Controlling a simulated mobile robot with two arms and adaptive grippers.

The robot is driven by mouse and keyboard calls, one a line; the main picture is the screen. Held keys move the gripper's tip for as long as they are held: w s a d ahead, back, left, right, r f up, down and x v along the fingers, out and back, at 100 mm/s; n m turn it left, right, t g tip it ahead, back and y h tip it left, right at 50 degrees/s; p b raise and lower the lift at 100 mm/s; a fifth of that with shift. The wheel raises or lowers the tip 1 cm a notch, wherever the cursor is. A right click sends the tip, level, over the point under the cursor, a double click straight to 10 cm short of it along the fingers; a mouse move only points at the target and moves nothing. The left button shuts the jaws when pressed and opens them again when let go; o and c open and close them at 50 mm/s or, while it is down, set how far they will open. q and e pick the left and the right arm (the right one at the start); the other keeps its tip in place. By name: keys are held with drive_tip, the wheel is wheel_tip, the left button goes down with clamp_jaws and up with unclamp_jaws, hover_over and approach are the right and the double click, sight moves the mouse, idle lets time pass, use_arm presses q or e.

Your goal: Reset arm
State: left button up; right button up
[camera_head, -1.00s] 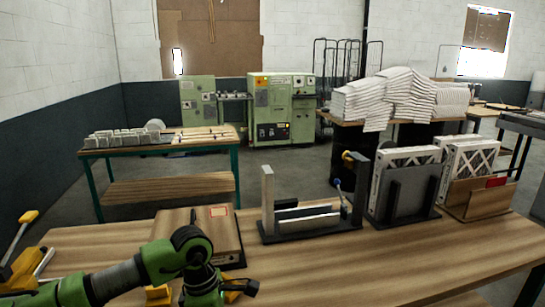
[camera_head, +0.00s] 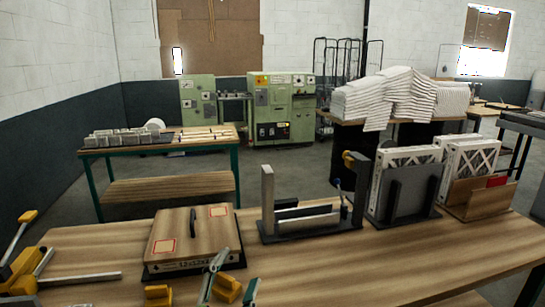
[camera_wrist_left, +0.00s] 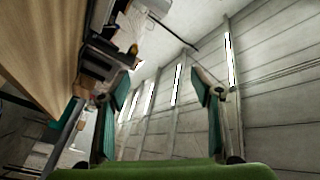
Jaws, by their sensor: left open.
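My left gripper (camera_wrist_left: 158,82) shows in the left wrist view. Its two teal-edged fingers stand wide apart with nothing between them. In the head view my green left arm no longer shows. My right gripper is in neither view.
On the wooden workbench (camera_head: 350,270) lie a flat wooden box (camera_head: 193,236) with a handle, a dark upright fixture (camera_head: 310,222) and racks of white filters (camera_head: 405,158). Yellow clamps (camera_head: 22,270) stand at the left. The bench's front right is clear.

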use_arm(q)
drive_tip(key=s+a+f+n+g+y, duration=0.2)
drive_tip(key=a+f+n, duration=0.15)
drive_tip(key=f, duration=0.25)
drive_tip(key=s+a+f+n+g+y, duration=0.2)
drive_tip(key=a+f, duration=0.2)
drive_tip(key=f, duration=0.1)
drive_tip(key=s+a+f+n+g, duration=0.3)
drive_tip(key=s+f+g, duration=0.3)
drive_tip(key=s+f, duration=0.45)
drive_tip(key=s+a+f+n+g, duration=0.3)
drive_tip(key=s+f+g, duration=0.35)
drive_tip(key=s, duration=0.75)
wheel_tip(320, 180, down, 27)
drive_tip(key=s, duration=0.2)
drive_tip(key=s+a+f+g+y, duration=0.1)
drive_tip(key=s+a+f, duration=0.1)
drive_tip(key=s+f, duration=1.4)
drive_tip(key=shift+s+a+m, duration=0.3)
drive_tip(key=shift+m, duration=0.15)
